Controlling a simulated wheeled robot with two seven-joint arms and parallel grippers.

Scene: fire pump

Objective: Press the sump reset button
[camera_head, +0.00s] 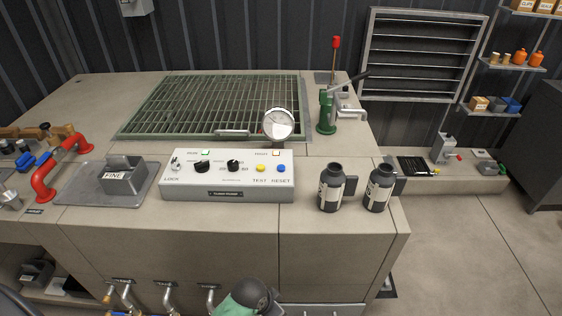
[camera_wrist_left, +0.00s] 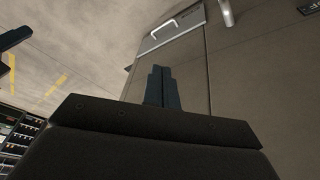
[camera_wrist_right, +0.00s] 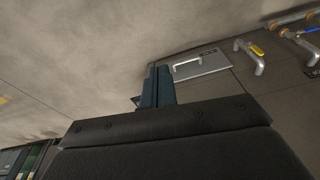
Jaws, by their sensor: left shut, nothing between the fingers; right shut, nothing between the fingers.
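A grey control box (camera_head: 228,176) stands on the counter in the head view. Its sloped face has a blue button (camera_head: 281,168) at the right end, above the word RESET. A yellow button (camera_head: 261,168) sits just left of it, above TEST. Two black knobs and a lock switch are further left. The nameplate is too small to read. My left gripper (camera_wrist_left: 161,72) is shut and empty in the left wrist view, in front of the cabinet. My right gripper (camera_wrist_right: 158,72) is shut and empty in the right wrist view. Neither gripper shows in the head view, apart from the box.
A gauge (camera_head: 279,124) stands behind the box's right end. Two dark jugs (camera_head: 331,188) stand right of it, and a grey FINE block (camera_head: 123,175) left. Behind is a green grate (camera_head: 215,105). Taps (camera_head: 167,295) project from the counter front. The space above the buttons looks clear.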

